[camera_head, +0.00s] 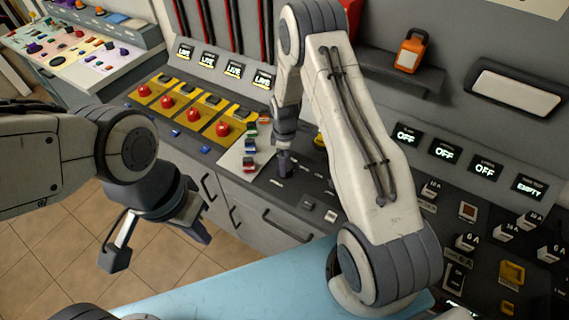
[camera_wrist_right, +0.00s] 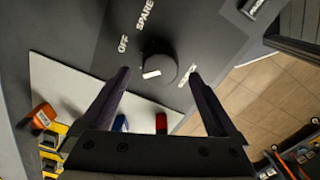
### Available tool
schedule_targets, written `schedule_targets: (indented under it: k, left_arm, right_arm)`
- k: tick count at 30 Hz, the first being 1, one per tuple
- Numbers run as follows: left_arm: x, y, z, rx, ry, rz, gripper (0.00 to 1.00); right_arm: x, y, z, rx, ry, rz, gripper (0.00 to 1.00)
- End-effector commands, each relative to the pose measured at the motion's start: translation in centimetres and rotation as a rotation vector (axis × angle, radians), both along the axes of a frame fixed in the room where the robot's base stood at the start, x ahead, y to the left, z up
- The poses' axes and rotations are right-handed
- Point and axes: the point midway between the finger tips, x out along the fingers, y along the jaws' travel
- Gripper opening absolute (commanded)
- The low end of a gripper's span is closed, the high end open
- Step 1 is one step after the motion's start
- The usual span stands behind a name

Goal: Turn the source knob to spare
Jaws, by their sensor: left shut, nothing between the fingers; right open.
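The source knob (camera_wrist_right: 160,66) is a round dark knob with a short white mark, seen in the right wrist view. The mark lies toward its lower left. Labels OFF (camera_wrist_right: 123,44) and SPARE (camera_wrist_right: 145,15) stand at its upper left and above; a third label (camera_wrist_right: 186,77) at its right is partly covered by a finger. My right gripper (camera_wrist_right: 160,76) is open, its fingers on either side of the knob; contact cannot be told. In the head view it reaches down to the console (camera_head: 285,165) and hides the knob. My left gripper (camera_head: 200,234) is shut and empty above the floor.
Red buttons on yellow plates (camera_head: 222,129) line the console left of my right gripper. Small coloured blocks (camera_head: 250,146) lie on a white plate beside it. OFF displays (camera_head: 444,152) and several switches are at the right. A blue surface (camera_head: 230,296) is in front.

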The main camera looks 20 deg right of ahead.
Motion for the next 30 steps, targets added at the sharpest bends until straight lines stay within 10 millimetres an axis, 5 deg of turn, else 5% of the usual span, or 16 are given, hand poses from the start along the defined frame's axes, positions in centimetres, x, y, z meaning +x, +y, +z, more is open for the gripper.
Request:
schedule_targets:
  k: [9, 19, 26, 30]
  left_arm:
    - [0.0, 0.0, 1.3, 0.0, 0.0, -0.002, 0.0]
    - [0.0, 0.0, 1.3, 0.0, 0.0, -0.002, 0.0]
    - [0.0, 0.0, 1.3, 0.0, 0.0, -0.002, 0.0]
    - [0.0, 0.0, 1.2, 0.0, 0.0, -0.002, 0.0]
  right_arm:
    - [0.0, 0.0, -3.4, 0.0, 0.0, -0.001, 0.95]
    - [0.0, 0.0, -3.8, 0.0, -0.001, -0.001, 0.95]
    - [0.0, 0.0, -3.7, 0.0, 0.0, -0.001, 0.09]
    - [0.0, 0.0, -3.7, 0.0, -0.001, -0.005, 0.09]
